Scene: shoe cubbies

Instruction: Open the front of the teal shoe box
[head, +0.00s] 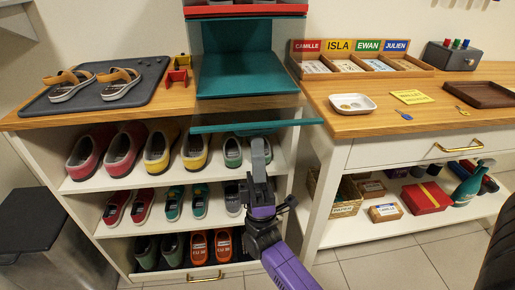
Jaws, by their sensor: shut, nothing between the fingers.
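The teal shoe box (236,50) stands on the wooden top of the shoe cubby, and its teal inside shows with no shoes visible in it. A teal strip (215,127), which looks like the edge of its front panel, sticks out forward and low, past the cubby's front edge. The front looks swung down and outward; its middle is hard to make out and may be clear. My gripper (260,146) is shut and empty, pointing up just below the strip. I cannot tell whether it touches the strip.
A red-based box (245,11) sits above the teal one. Sandals on a dark tray (60,102) lie to the left, beside small red and yellow pieces (177,77). Shoes fill the cubby shelves below. A wooden bench (375,124) with a white dish (352,103) stands right.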

